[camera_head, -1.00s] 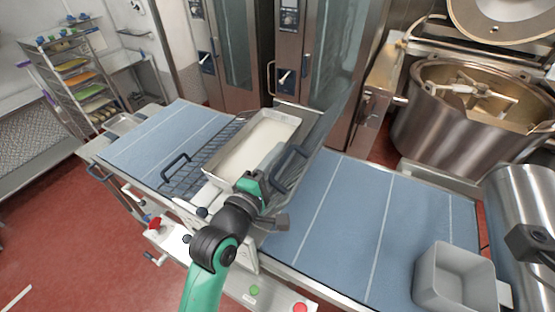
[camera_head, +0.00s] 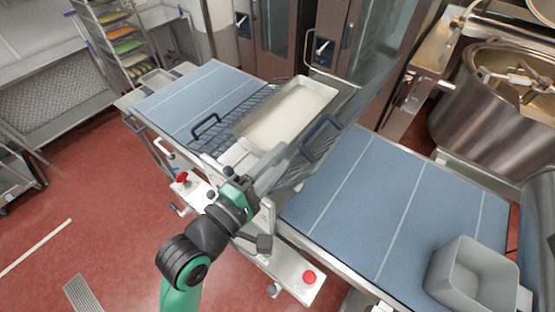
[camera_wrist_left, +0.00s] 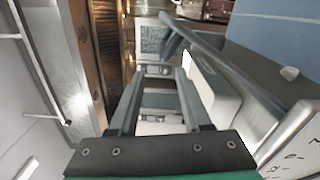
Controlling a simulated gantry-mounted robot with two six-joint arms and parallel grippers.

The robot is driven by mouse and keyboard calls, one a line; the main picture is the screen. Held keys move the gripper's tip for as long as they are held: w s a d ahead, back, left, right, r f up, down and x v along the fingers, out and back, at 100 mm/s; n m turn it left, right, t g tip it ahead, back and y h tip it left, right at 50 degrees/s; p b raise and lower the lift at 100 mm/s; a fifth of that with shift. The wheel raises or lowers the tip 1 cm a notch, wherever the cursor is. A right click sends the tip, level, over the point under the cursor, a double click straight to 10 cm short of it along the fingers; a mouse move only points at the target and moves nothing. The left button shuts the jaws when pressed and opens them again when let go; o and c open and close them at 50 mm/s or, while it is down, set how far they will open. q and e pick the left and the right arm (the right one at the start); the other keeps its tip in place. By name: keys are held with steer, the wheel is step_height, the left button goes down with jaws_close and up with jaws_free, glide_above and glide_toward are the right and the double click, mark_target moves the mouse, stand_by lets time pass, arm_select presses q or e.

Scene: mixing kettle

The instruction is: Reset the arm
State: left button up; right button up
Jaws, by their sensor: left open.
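My left arm comes in from the bottom of the head view, with green and dark links. Its left gripper (camera_head: 270,176) is open and empty, over the front edge of the sheeter near the dark-handled guard (camera_head: 320,137). In the left wrist view the two grey fingers (camera_wrist_left: 160,88) stand apart with nothing between them. A dark bar and a white block lie to the right of the fingers there. My right gripper is not in view.
A pale tray (camera_head: 287,115) lies on the sheeter's middle, between blue belts (camera_head: 390,205). A grey bin (camera_head: 470,272) stands on the right belt. The mixing kettle (camera_head: 480,125) is at the right. Red floor (camera_head: 85,200) is open at the left.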

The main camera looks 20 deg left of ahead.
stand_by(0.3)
arm_select(q)
step_height(320, 180, up, 21)
steer(key=a+m+t+p, duration=0.2)
steer(key=a+t+p, duration=0.1)
steer(key=t, duration=0.1)
steer(key=s+a+r+m+t+y, duration=0.2)
steer(key=s+r+m+t, duration=0.1)
steer(key=s+r+m, duration=0.2)
steer(key=s+a+r+m+t+y+p, duration=0.1)
steer(key=s+a+r+m+t+y, duration=0.1)
steer(key=s+r+m, duration=0.3)
step_height(320, 180, up, 7)
steer(key=a+m+t, duration=0.1)
steer(key=m, duration=0.3)
steer(key=shift+s+a+f+m, duration=0.15)
steer(key=shift+s+f+m, duration=0.05)
steer(key=shift+s+m, duration=0.1)
